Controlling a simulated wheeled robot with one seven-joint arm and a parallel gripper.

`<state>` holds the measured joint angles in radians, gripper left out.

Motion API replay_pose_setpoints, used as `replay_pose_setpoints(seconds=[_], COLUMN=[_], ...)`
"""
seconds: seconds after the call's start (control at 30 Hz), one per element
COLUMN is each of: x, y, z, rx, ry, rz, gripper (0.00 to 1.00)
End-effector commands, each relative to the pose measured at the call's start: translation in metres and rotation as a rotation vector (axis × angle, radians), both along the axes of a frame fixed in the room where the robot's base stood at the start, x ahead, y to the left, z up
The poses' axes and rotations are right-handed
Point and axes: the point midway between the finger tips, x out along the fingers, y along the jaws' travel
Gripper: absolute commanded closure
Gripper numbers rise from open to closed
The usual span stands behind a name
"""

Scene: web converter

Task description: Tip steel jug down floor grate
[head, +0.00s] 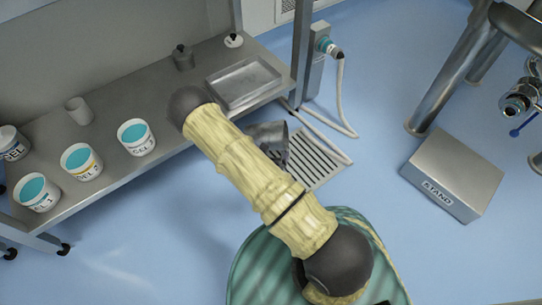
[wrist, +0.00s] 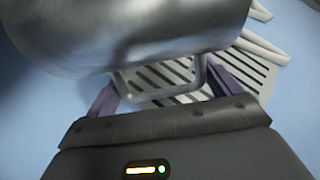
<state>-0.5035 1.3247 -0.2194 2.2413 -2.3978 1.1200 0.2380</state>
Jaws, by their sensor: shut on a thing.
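The steel jug (head: 270,136) shows in the head view just beyond my sleeved arm, at the left edge of the floor grate (head: 318,163). My arm hides part of the jug, and its contents are not visible. In the wrist view the jug's shiny round body (wrist: 130,30) fills the top, and its handle lies between the purple fingers of my gripper (wrist: 163,84). My gripper is shut on the jug's handle. The grate's slots (wrist: 245,68) show below and beyond the jug. My arm hides the gripper in the head view.
A steel bench (head: 100,190) at left holds several teal-filled tubs, a grey cup (head: 78,110) and a shallow tray (head: 245,84). A white hose (head: 341,95) runs down beside the grate. A steel box (head: 452,175) stands at right, with clear blue floor between.

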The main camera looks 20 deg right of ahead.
Motion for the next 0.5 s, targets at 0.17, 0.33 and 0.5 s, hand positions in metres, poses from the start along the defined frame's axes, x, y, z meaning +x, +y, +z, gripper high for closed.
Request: replay_pose_setpoints(seconds=[0.17,0.33,0.5], x=[0.0008,0.0009,0.0012], y=[-0.0001,0.0005,0.001], z=[0.0039,0.0054,0.0068], rx=[0.024,0.049,0.074], ry=[-0.015,-0.027,-0.038], rz=[-0.001,-0.002,-0.002], gripper=[0.76,0.76,0.76])
